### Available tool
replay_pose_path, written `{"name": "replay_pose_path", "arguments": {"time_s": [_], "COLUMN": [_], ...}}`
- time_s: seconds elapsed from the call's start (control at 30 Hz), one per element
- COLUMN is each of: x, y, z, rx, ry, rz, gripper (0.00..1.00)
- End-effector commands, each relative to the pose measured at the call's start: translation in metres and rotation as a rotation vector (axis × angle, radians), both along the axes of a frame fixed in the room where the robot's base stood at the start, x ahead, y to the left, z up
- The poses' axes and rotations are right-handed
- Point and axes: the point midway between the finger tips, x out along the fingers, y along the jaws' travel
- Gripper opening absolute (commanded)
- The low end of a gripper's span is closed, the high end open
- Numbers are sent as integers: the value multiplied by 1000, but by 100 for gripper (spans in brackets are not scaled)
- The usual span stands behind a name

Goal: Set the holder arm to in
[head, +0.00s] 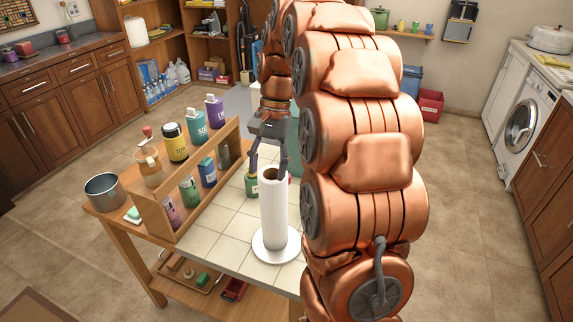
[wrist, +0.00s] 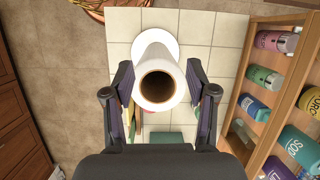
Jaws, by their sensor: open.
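A white paper towel roll (head: 273,212) stands upright on a round white holder base (head: 276,252) on the tiled table top. In the wrist view the roll (wrist: 177,82) is seen from above, its dark hollow core facing the camera, with the holder base (wrist: 132,24) beyond it. My gripper (head: 268,160) is open and points down at the roll's top end. In the wrist view its two fingers (wrist: 159,75) show on either side of the roll; whether they touch it I cannot tell. I cannot make out a separate holder arm in either view.
A wooden rack (head: 203,178) with several bottles stands left of the roll and shows at right in the wrist view (wrist: 272,128). A metal pot (head: 104,192) sits at the table's left corner. A small green item (head: 251,184) stands close behind the roll. Tiles left of the roll are clear.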

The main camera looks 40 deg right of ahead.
Motion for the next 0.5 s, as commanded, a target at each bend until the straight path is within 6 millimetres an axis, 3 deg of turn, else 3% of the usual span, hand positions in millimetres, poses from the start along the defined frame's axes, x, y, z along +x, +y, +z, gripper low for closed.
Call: {"name": "replay_pose_path", "arguments": {"time_s": [0.3, 0.5], "x": [31, 37], "y": [-75, -100], "z": [2, 0], "rx": [29, 37], "ry": [41, 57], "rz": [-238, -314], "gripper": [57, 57]}}
